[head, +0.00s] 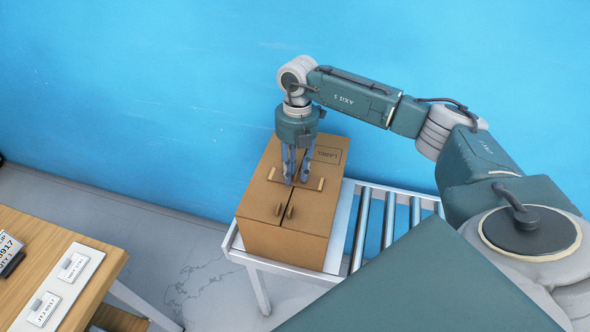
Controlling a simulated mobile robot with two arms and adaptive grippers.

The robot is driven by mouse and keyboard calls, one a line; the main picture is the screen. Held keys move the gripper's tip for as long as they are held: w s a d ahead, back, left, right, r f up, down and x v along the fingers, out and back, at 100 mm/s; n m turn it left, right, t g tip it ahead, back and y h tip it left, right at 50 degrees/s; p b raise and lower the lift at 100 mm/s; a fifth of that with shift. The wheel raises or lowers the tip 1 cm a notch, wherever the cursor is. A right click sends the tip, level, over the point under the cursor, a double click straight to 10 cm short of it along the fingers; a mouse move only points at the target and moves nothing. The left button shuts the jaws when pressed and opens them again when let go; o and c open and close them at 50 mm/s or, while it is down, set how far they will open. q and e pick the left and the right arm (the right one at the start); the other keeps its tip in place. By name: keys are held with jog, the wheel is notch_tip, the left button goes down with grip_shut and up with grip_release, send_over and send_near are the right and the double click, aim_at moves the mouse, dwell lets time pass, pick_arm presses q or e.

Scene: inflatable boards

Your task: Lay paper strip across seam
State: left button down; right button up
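A brown cardboard box (258,230) stands upright, with a dark seam running along its top. A narrow tan paper strip (316,184) lies across the seam near the middle of the top, its two ends showing on either side. My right gripper (296,180) points down over the middle of the strip. Its two fingers look spread a little apart, with their tips at or just above the strip; contact is not clear. The fingers hide the strip's middle. My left gripper is not in view.
The box stands on a pale plate at the left end of a roller conveyor (387,222). Bare rollers lie to its right. A blue wall (130,90) is close behind. A wooden table (45,228) with label holders (73,266) is at the lower left, with a floor gap between.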

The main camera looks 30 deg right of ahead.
jog(key=shift+w+r, duration=0.1)
jog(key=shift+r, duration=0.25)
notch_tip(320, 180, up, 12)
jog(key=d+b, duration=0.1)
jog(key=b, duration=0.3)
jog(key=shift+w+f, duration=0.25)
jog(key=shift+w, duration=0.15)
